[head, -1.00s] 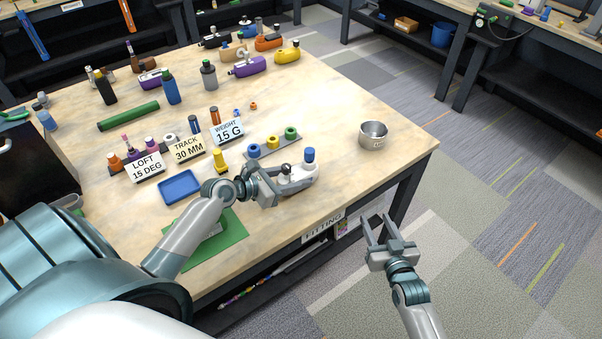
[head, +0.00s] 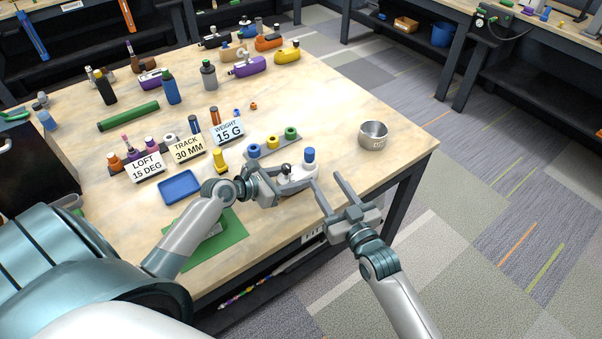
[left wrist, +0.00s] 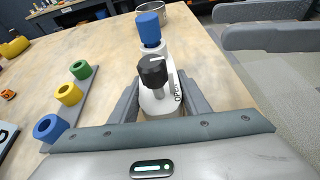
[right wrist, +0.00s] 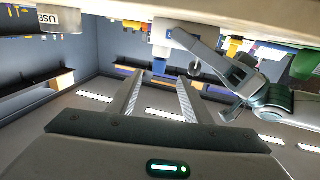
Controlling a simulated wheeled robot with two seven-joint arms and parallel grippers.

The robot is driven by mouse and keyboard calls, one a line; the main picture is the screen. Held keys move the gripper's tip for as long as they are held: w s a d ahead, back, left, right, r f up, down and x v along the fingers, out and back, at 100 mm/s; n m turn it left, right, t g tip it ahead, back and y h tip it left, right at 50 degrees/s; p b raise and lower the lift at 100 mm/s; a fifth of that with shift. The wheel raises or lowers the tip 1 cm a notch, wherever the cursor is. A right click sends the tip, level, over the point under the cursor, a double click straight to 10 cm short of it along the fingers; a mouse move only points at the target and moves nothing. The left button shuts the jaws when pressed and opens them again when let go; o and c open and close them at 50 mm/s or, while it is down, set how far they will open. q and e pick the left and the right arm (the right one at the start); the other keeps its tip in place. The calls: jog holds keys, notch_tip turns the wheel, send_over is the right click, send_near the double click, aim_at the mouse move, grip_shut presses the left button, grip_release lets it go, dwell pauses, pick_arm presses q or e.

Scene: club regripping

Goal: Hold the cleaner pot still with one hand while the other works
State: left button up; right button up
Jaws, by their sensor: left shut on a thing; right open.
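The cleaner pot appears to be the white body with a black knob (left wrist: 154,72) marked with lettering. My left gripper (head: 280,180) is shut on it at the front of the table. In the left wrist view its fingers stand on both sides of the white body. A blue-capped white part (left wrist: 151,30) stands just beyond the knob; I cannot tell whether it belongs to the pot. My right gripper (head: 328,182) is open and empty, its fingers pointing at the blue cap (head: 310,154) from the right, apart from it.
A rack with blue, yellow and green rings (head: 273,145) lies behind the pot. A metal cup (head: 373,136) stands to the right. A blue tray (head: 180,187) and green mat (head: 225,240) lie to the left. The table's front edge is close; the middle right is clear.

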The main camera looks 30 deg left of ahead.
aim_at(312, 159)
jog(key=shift+w+a, duration=0.1)
jog(key=shift+x, duration=5.85)
grip_shut()
jog(key=c, duration=1)
grip_release()
